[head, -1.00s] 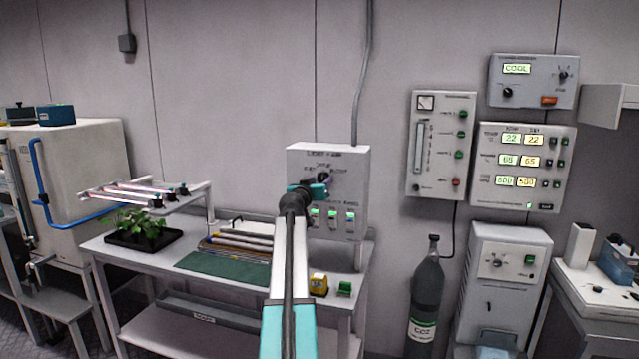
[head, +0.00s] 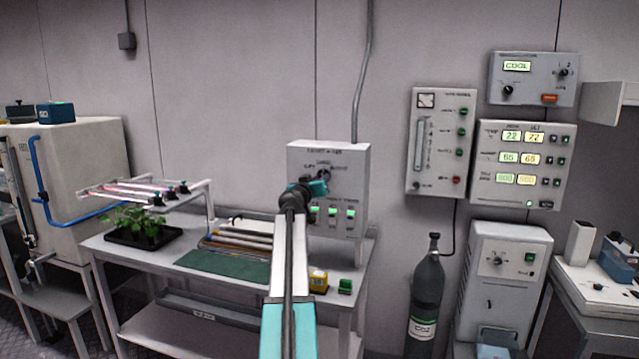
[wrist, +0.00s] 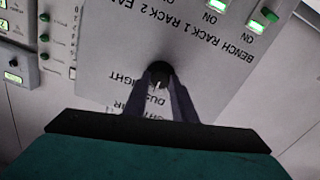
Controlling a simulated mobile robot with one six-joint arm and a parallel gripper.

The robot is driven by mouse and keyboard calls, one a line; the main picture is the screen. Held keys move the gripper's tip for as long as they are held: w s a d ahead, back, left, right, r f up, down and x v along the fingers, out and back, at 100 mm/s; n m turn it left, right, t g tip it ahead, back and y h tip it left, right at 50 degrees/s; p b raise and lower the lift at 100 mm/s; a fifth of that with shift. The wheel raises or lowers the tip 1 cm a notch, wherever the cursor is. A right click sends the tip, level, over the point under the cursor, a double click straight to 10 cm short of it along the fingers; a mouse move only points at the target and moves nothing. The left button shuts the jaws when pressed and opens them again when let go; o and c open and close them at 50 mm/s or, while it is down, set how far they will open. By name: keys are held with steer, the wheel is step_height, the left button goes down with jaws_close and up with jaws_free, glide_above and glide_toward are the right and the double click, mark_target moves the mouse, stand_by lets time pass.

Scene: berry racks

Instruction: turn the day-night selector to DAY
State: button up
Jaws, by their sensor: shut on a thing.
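The day-night selector (wrist: 160,71) is a dark round knob on a grey panel. In the wrist view it sits between the two dark fingers of my gripper (wrist: 161,80), which are shut on it. A small pale mark shows on the knob, pointing toward the bottom of that upside-down view, near lettering that looks like DUSK. Other lettering ending in IGHT is beside it. The fingers partly cover the labels, and I cannot read DAY. In the head view, my gripper (head: 322,181) reaches the upper front of the control box (head: 352,160) and hides part of the knob.
Lit green switches (head: 332,212) sit just below the selector. The box stands on a bench (head: 110,246) with a plant tray (head: 143,238), a green mat (head: 222,264) and a yellow block (head: 318,281). A conduit (head: 363,75) rises behind the box. Other wall panels are on the right.

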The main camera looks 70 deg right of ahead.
steer(key=n+b, duration=0.1)
steer(key=n, duration=0.2)
steer(key=n+b, duration=0.1)
steer(key=n, duration=0.2)
steer(key=n+b, duration=0.1)
steer(key=n, duration=0.2)
steer(key=shift+r, duration=0.25)
steer(key=shift+d, duration=0.1)
stand_by(0.4)
steer(key=o, duration=1)
steer(key=shift+f, duration=0.1)
steer(key=shift+o, duration=0.2)
steer(key=shift+f, duration=0.1)
